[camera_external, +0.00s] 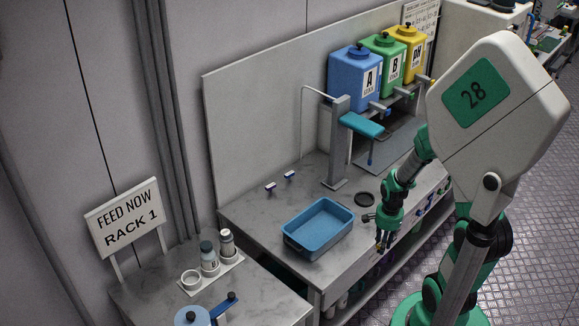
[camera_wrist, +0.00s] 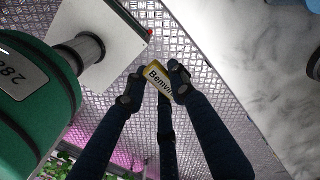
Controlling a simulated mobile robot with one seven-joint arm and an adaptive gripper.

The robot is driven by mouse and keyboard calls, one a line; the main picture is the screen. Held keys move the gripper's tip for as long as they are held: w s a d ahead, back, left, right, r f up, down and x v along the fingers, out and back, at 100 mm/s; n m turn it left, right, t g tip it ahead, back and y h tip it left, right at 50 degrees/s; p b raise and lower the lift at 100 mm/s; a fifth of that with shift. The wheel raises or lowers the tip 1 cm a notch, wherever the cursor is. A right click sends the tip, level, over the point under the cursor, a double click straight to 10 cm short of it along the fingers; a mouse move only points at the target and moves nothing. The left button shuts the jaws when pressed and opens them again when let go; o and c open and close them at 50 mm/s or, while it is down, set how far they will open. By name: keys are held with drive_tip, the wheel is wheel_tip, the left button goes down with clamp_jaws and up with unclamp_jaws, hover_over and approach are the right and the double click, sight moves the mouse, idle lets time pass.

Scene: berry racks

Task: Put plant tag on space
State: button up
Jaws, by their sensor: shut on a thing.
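My gripper (camera_external: 383,238) is at the front edge of the grey bench, right of the blue tray. In the wrist view my gripper (camera_wrist: 156,88) is shut on a plant tag (camera_wrist: 158,76), a small yellow and white label with black lettering that starts "Benvin"; the rest of the word is covered by a finger. In the wrist view the tag is above the metal floor, beside the bench edge. In the external view the tag is too small to make out clearly. I cannot tell which spot is the space.
A blue tray (camera_external: 318,228) sits on the bench, with a dark ring (camera_external: 364,199) behind my gripper. Blue (camera_external: 354,80), green and yellow tanks stand at the back. A "FEED NOW RACK 1" sign (camera_external: 127,217) and bottles (camera_external: 209,257) stand on the left table.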

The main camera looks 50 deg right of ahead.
sight(256, 297)
drive_tip(key=w+a+n, duration=0.3)
drive_tip(key=a, duration=0.3)
drive_tip(key=w+a+f+n, duration=0.1)
drive_tip(key=w+a+n, duration=0.2)
drive_tip(key=a, duration=0.3)
drive_tip(key=w+a+f+n+p, duration=0.1)
drive_tip(key=w+a+n, duration=0.2)
drive_tip(key=a, duration=0.3)
drive_tip(key=shift+w+f, duration=0.1)
drive_tip(key=shift+f, duration=0.15)
drive_tip(key=a+n, duration=0.1)
drive_tip(key=a, duration=0.2)
drive_tip(key=a+f+n, duration=0.1)
drive_tip(key=a+n, duration=0.1)
drive_tip(key=a, duration=0.2)
drive_tip(key=w+a+n, duration=0.1)
drive_tip(key=a, duration=0.3)
drive_tip(key=shift+w+f+n, duration=0.1)
drive_tip(key=shift+f+n, duration=0.15)
drive_tip(key=shift+n, duration=0.05)
drive_tip(key=a+n, duration=0.1)
drive_tip(key=a, duration=0.2)
drive_tip(key=s+a+f+n, duration=0.1)
drive_tip(key=a+n, duration=0.1)
drive_tip(key=a, duration=0.2)
drive_tip(key=a+n+p, duration=0.1)
drive_tip(key=a, duration=0.2)
drive_tip(key=shift+s+a+f+n, duration=0.25)
drive_tip(key=shift+a+f+n, duration=0.05)
drive_tip(key=shift+a, duration=0.05)
